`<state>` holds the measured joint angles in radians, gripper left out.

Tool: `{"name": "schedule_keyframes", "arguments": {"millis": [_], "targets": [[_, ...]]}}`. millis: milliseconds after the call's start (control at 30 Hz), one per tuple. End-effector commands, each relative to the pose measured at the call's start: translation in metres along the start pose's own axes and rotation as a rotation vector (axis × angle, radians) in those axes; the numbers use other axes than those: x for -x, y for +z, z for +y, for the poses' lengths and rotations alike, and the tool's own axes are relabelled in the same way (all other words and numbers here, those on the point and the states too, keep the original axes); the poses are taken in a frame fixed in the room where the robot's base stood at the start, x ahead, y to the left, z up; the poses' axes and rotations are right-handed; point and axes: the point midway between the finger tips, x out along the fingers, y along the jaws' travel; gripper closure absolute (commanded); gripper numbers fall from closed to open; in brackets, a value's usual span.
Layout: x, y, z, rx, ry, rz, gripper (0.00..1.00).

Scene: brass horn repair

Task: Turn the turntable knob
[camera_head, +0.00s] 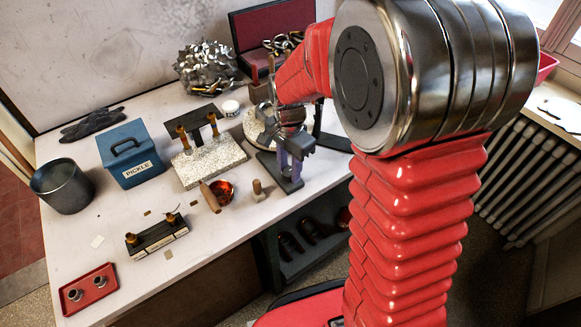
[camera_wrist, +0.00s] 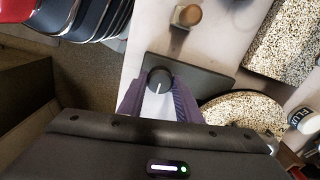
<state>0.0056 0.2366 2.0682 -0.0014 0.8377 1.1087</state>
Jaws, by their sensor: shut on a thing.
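The turntable knob (camera_wrist: 158,79) is a round black cap with a white line, seen from above in the wrist view. My gripper (camera_wrist: 157,94) has its two purple fingers on either side of the knob and is shut on it. The knob sits over a dark base plate (camera_wrist: 205,80), beside the round speckled turntable (camera_wrist: 243,112). In the head view my gripper (camera_head: 297,152) is low over the dark base (camera_head: 285,184) at the table's front edge, and it hides the knob. The turntable (camera_head: 254,128) is partly hidden behind my arm.
A small wooden-topped peg (camera_head: 258,190) stands left of the base, near a copper bowl (camera_head: 222,190) with a wooden handle. A speckled slab (camera_head: 208,163) with two upright posts stands further left. A blue box (camera_head: 130,153) marked PICKLE is beyond it.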

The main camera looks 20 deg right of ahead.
Motion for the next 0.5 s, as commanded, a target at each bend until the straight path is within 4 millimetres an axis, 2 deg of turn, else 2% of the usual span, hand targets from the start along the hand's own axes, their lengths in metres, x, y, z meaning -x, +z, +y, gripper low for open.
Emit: {"name": "schedule_keyframes", "arguments": {"millis": [300, 333, 500], "targets": [[0.0010, 0.0013, -0.0026, -0.002, -0.006, -0.001, 0.92], [0.0010, 0.0013, -0.0026, -0.002, -0.006, -0.001, 0.68], [0.0007, 0.0011, -0.0019, -0.001, -0.004, -0.001, 0.56]]}}
